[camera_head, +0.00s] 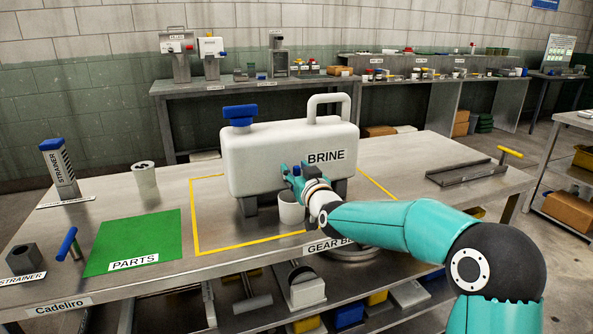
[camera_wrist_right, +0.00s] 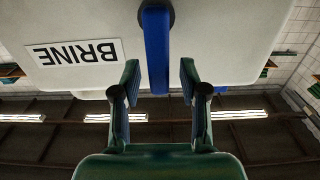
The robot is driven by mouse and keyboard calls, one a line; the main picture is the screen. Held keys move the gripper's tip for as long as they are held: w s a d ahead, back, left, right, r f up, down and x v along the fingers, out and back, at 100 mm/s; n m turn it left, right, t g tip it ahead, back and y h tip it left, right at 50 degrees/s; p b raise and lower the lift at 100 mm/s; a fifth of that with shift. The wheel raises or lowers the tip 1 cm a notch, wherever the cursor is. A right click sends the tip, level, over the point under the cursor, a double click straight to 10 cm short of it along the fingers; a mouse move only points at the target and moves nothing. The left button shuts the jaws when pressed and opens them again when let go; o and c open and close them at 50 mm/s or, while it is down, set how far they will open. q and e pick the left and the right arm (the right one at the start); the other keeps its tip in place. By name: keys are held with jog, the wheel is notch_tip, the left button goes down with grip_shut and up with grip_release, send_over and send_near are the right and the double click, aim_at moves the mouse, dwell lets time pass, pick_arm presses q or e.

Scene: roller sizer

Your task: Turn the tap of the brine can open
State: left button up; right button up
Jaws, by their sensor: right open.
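The brine can (camera_head: 262,150) is a large white can labelled BRINE, with a blue cap and a top handle, standing on short legs on the bench. In the right wrist view, which sees the can (camera_wrist_right: 200,35) upside down, its tap (camera_wrist_right: 156,50) is a long blue lever on a dark round mount. My right gripper (camera_head: 292,172) is at the can's front, and in its wrist view the gripper (camera_wrist_right: 157,82) is open with one finger on each side of the lever. Gaps show on both sides. My left gripper is not in view.
A white cup (camera_head: 291,210) stands below the tap, inside a yellow outline (camera_head: 220,247). A metal tray (camera_head: 465,173) is at right.

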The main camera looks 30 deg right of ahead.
jog(key=shift+c, duration=0.4)
grip_shut()
jog(key=shift+a, duration=0.1)
jog(key=n, duration=0.1)
jog(key=a+n, duration=0.1)
jog(key=n, duration=0.1)
jog(key=shift+w+a+f, duration=0.15)
jog(key=shift+a, duration=0.05)
jog(key=n, duration=0.1)
jog(key=a+n, duration=0.1)
jog(key=n, duration=0.1)
jog(key=a+f+n, duration=0.1)
jog(key=n, duration=0.1)
jog(key=shift+w, duration=0.25)
jog(key=n, duration=0.1)
jog(key=a+f+n, duration=0.1)
jog(key=n, duration=0.1)
jog(key=f+n, duration=0.1)
jog(key=n, duration=0.1)
jog(key=shift+w+a+f+p, duration=0.15)
jog(key=shift+w+a+p, duration=0.1)
jog(key=shift+p, duration=0.1)
jog(key=shift+a+f+n, duration=0.1)
jog(key=shift+f+n, duration=0.5)
jog(key=shift+n, duration=0.7)
jog(key=shift+a+f+n, duration=0.1)
jog(key=shift+f+n, duration=0.5)
jog(key=shift+n, duration=0.7)
